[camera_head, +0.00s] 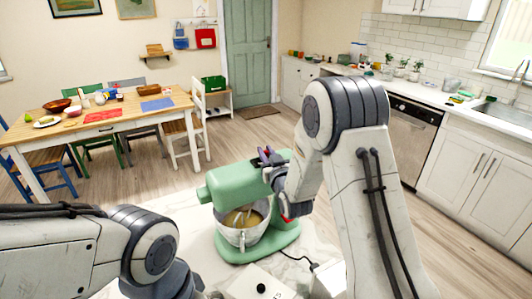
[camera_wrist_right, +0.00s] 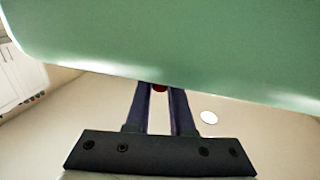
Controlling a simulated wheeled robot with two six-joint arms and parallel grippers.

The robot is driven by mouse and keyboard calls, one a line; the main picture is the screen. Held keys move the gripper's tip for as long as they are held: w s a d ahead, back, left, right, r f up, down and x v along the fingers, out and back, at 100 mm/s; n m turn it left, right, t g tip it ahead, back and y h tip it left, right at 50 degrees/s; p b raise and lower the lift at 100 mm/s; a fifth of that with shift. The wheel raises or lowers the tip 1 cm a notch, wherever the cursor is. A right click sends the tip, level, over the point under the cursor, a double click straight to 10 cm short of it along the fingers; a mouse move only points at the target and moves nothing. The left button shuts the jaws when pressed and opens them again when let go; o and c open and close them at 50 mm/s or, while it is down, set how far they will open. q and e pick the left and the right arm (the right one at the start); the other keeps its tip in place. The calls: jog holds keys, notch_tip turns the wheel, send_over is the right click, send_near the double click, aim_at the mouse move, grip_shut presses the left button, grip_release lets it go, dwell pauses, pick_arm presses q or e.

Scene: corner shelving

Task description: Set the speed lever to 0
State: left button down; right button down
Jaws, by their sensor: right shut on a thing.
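The green stand mixer (camera_head: 222,188) stands on a pale marble top, its steel bowl (camera_head: 240,236) under the head with a beater in yellowish contents. My right gripper (camera_head: 268,156) is at the right side of the mixer head. In the right wrist view its two dark fingers (camera_wrist_right: 160,88) are close together around a small red tip (camera_wrist_right: 160,87), which appears to be the speed lever, just under the green body (camera_wrist_right: 180,45). The lever's setting and scale are hidden. My left arm comes in at the lower left; its gripper is out of view.
A white box with a black knob (camera_head: 258,284) is at the front edge, near the mixer's black cord (camera_head: 296,257). A wooden dining table (camera_head: 125,114) with chairs is at the back left. A kitchen counter with a sink (camera_head: 498,112) is at the right.

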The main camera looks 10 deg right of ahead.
dwell(0.5)
jog(key=shift+w+d+f+b, duration=0.1)
jog(key=shift+w+d+b, duration=0.05)
jog(key=shift+d+b, duration=0.6)
jog(key=shift+w+d, duration=0.1)
jog(key=shift+d, duration=0.15)
jog(key=shift+a+r, duration=0.1)
jog(key=shift+r, duration=0.1)
jog(key=c, duration=0.8)
grip_release()
jog(key=shift+o, duration=0.2)
jog(key=shift+f, duration=0.1)
